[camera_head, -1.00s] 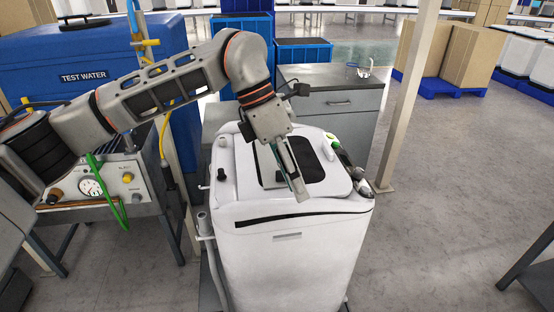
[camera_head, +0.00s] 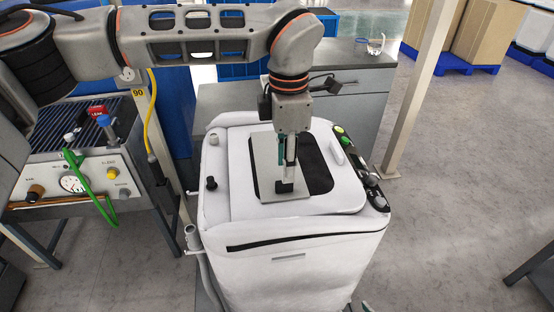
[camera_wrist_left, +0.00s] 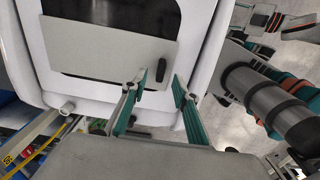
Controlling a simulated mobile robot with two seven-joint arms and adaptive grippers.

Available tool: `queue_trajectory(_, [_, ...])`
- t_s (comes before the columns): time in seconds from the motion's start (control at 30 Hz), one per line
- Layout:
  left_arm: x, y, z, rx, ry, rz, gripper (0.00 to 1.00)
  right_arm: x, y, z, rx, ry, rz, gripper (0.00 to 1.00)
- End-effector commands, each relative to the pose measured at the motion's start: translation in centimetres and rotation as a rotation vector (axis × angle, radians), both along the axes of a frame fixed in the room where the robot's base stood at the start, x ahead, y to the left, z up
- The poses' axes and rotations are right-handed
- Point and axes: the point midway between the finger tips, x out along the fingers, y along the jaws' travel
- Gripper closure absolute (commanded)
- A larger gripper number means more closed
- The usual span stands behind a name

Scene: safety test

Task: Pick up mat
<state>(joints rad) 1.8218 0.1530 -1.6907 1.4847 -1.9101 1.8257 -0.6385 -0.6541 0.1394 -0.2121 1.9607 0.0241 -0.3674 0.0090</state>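The only mat-like thing is a thin, flat grey sheet (camera_head: 265,160) with a small black grip (camera_head: 284,187). It lies over the dark window (camera_head: 316,165) in the lid of the white machine (camera_head: 300,260). The left wrist view shows the sheet (camera_wrist_left: 100,48) lying across the dark panel, with the black grip (camera_wrist_left: 161,70) near one edge. My left gripper (camera_head: 286,170) points down over the sheet, hiding part of it. In the left wrist view its fingers (camera_wrist_left: 160,80) are apart, with a gap near the black grip and nothing held. My right gripper does not show.
A control panel with a green button (camera_head: 340,129) runs along the machine's right side. A test bench with a gauge (camera_head: 72,182) and hoses stands to the left. A grey cabinet (camera_head: 350,105) and a pale post (camera_head: 415,85) stand behind.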

Motion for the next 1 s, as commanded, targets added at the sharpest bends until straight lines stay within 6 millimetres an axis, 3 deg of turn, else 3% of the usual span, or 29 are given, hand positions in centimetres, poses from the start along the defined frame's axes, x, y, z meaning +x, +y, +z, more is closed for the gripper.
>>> queue_trajectory(0.4, [-0.4, 0.3, -5.1, -0.001, 0.002, 0.001, 0.71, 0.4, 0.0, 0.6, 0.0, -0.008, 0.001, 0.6])
queue_trajectory(0.67, [-0.4, 0.3, -5.5, -0.001, 0.001, 0.0, 0.71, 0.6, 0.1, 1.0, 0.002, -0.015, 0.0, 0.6])
queue_trajectory(0.7, [-0.4, 0.3, -5.4, -0.001, 0.001, 0.0, 0.73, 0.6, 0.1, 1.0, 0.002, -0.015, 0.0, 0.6])
queue_trajectory(0.8, [-0.4, 0.3, -5.4, -0.001, 0.001, 0.0, 0.99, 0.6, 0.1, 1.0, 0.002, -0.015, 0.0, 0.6])
queue_trajectory(1.0, [-0.4, 0.3, -5.4, -0.001, 0.0, 0.0, 1.0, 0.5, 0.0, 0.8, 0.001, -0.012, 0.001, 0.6])
